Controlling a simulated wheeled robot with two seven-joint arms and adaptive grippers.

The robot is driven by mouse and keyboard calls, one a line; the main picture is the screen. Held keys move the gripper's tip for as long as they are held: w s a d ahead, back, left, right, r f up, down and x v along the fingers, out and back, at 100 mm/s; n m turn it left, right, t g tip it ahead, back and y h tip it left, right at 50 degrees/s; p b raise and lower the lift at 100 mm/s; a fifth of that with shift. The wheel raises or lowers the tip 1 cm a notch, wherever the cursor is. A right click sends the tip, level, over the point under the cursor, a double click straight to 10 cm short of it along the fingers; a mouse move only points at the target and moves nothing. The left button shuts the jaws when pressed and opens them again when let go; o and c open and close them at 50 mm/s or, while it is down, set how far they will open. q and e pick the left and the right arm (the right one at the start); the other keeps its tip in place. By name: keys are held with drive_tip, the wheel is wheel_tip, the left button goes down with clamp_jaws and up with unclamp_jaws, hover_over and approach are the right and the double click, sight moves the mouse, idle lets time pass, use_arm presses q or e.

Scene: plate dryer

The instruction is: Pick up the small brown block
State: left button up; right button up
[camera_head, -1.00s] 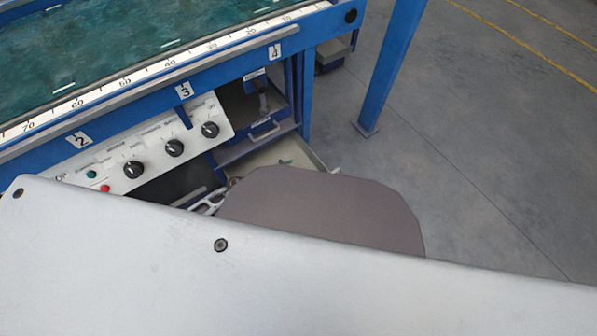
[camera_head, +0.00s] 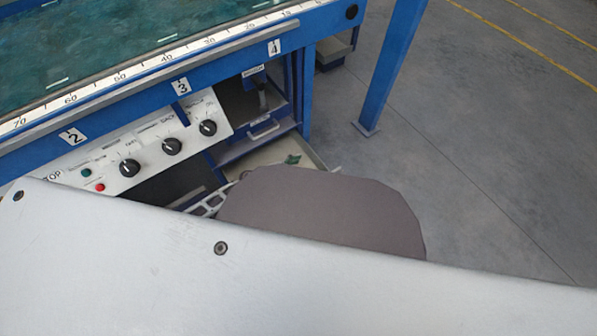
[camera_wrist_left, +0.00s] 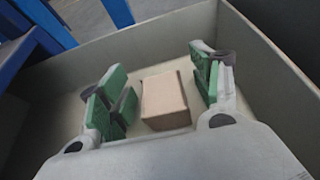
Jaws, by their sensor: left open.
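The small brown block (camera_wrist_left: 165,100) lies on the floor of an open drawer (camera_wrist_left: 265,60) in the left wrist view. My left gripper (camera_wrist_left: 163,92) is open, with its green-padded fingers on either side of the block. Gaps show between the fingers and the block, so it is not gripped. In the head view the left gripper (camera_head: 215,203) shows only in part at the drawer (camera_head: 312,157), mostly hidden by my own body, and the block is hidden. My right gripper is not in view.
The drawer walls stand close around the gripper. A blue machine frame (camera_head: 225,58) with a knob panel (camera_head: 145,150) is at the left. A blue post (camera_head: 392,65) stands behind the drawer. Grey floor (camera_head: 490,150) is clear at the right.

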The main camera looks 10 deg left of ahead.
sight(301, 167)
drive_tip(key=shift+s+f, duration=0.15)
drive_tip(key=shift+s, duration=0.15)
use_arm(q)
drive_tip(key=c, duration=1.2)
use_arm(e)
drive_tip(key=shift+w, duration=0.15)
use_arm(q)
drive_tip(key=shift+r, duration=0.15)
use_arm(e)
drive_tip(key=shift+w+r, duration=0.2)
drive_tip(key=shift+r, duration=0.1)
use_arm(q)
drive_tip(key=shift+r+p, duration=0.75)
drive_tip(key=shift+r, duration=0.25)
wheel_tip(301, 167, up, 7)
drive_tip(key=p, duration=0.4)
drive_tip(key=shift+f, duration=0.15)
drive_tip(key=shift+r+p, duration=0.35)
drive_tip(key=shift+r, duration=0.2)
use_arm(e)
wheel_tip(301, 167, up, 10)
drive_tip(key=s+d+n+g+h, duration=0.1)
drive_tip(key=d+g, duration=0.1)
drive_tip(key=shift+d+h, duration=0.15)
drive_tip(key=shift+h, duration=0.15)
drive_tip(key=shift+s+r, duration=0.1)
